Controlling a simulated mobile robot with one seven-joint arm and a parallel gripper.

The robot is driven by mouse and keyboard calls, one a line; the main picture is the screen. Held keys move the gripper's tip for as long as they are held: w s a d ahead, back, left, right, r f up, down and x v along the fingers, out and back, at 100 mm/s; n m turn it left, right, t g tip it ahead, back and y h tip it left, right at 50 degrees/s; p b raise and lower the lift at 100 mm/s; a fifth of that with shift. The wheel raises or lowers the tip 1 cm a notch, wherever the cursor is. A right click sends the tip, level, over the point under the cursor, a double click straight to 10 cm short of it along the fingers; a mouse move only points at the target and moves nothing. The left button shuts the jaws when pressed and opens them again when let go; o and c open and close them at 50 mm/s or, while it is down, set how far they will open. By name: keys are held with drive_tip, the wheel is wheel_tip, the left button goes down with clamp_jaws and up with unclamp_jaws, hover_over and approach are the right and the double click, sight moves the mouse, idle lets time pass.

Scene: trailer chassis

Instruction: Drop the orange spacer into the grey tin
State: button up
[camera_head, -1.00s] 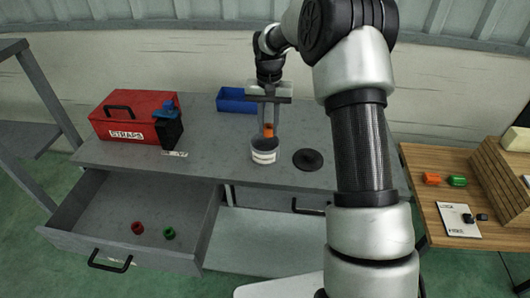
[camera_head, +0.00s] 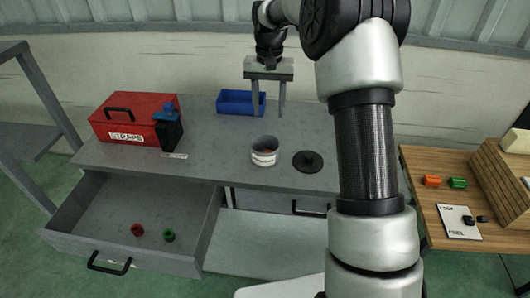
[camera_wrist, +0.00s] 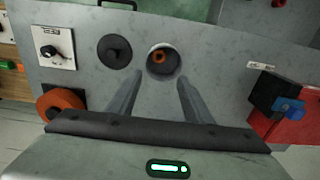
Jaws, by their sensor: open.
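The grey tin (camera_head: 264,159) stands upright and open on the grey workbench, with a pale label on its front. The orange spacer (camera_wrist: 160,57) lies inside the tin, showing as a small ring at its bottom in the wrist view, where the tin's wall (camera_wrist: 150,67) surrounds it. In the head view the spacer is mostly hidden by the tin's wall. My gripper (camera_head: 268,115) is open and empty, with its two fingers apart, above and behind the tin. Its fingers also show in the wrist view (camera_wrist: 160,79), not touching the tin.
A black round lid (camera_head: 308,161) lies right of the tin. A blue bin (camera_head: 241,103) stands behind, a red toolbox (camera_head: 125,118) at left. The open drawer (camera_head: 100,215) holds a red and a green ring. A wooden table (camera_head: 425,200) is at right.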

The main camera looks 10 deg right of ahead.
wheel_tip(320, 180, up, 10)
drive_tip(key=shift+p, duration=0.3)
drive_tip(key=s+r+n+t, duration=0.1)
drive_tip(key=s+r, duration=0.3)
drive_tip(key=s, duration=0.3)
drive_tip(key=s+r+n+t, duration=0.1)
drive_tip(key=s+r+t, duration=0.1)
drive_tip(key=s+r, duration=0.45)
drive_tip(key=s+f+t, duration=0.1)
drive_tip(key=s+f, duration=0.3)
drive_tip(key=s, duration=0.6)
drive_tip(key=s+f+n+t, duration=0.1)
drive_tip(key=s+f, duration=0.2)
drive_tip(key=s, duration=0.7)
drive_tip(key=shift+s+f+n+t, duration=0.2)
drive_tip(key=shift+f+n+t, duration=0.1)
drive_tip(key=shift+f, duration=0.05)
